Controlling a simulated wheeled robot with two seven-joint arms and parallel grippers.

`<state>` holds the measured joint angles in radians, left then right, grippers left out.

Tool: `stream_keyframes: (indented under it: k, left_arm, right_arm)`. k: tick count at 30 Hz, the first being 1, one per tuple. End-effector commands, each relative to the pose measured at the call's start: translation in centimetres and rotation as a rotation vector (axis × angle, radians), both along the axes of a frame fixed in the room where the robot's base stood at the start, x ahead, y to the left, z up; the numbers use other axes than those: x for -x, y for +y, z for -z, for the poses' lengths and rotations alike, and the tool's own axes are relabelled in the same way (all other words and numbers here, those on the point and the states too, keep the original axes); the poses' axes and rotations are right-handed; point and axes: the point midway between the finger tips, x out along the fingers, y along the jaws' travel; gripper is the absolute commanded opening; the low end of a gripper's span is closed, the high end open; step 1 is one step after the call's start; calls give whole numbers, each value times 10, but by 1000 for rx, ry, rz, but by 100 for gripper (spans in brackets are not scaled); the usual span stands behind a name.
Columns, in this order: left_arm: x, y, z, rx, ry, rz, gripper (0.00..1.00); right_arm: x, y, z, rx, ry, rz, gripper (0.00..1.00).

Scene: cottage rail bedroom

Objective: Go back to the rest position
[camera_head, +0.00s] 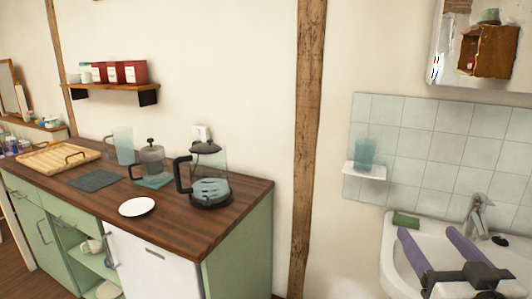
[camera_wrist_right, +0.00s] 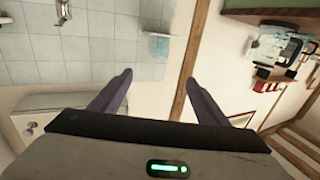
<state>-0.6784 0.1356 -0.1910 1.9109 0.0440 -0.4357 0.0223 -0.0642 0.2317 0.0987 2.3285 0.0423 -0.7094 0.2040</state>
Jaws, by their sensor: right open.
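My right gripper (camera_head: 428,234) is at the lower right of the head view, in front of the white washbasin (camera_head: 392,262). Its two purple fingers are spread apart with nothing between them. In the right wrist view the same open gripper (camera_wrist_right: 158,80) shows the wall behind its empty gap. A wooden post stands beyond the right finger there. My left gripper is in neither view.
A wooden counter (camera_head: 240,192) on the left holds a kettle (camera_head: 209,178), a french press (camera_head: 151,160), a white plate (camera_head: 137,206) and a wooden tray (camera_head: 60,158). The basin has a tap (camera_head: 476,212). A small wall shelf (camera_head: 364,172) holds a teal cup (camera_head: 365,153).

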Motion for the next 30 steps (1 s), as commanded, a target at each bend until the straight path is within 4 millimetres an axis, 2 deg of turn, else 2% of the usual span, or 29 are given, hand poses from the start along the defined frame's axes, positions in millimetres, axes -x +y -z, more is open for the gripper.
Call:
stream_keyframes:
  k: [1,5,11,17,20,21,24,27,30]
  left_arm:
    - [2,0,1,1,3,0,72]
    - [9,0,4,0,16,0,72]
    - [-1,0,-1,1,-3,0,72]
    - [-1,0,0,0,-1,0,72]
    - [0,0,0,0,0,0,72]
    - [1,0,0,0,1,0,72]
    - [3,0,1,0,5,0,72]
    - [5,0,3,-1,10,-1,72]
    - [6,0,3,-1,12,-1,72]
  right_arm:
    - [0,4,18,0,34,-7,69]
    - [3,11,53,3,95,-26,69]
    - [13,27,114,6,202,-57,69]
    - [41,50,197,8,348,-103,69]
    - [73,68,255,6,457,-139,69]
    - [89,77,280,4,503,-155,69]
    - [134,97,335,-1,612,-196,69]
    - [175,115,375,-5,699,-231,69]
    - [208,128,400,-11,757,-255,69]
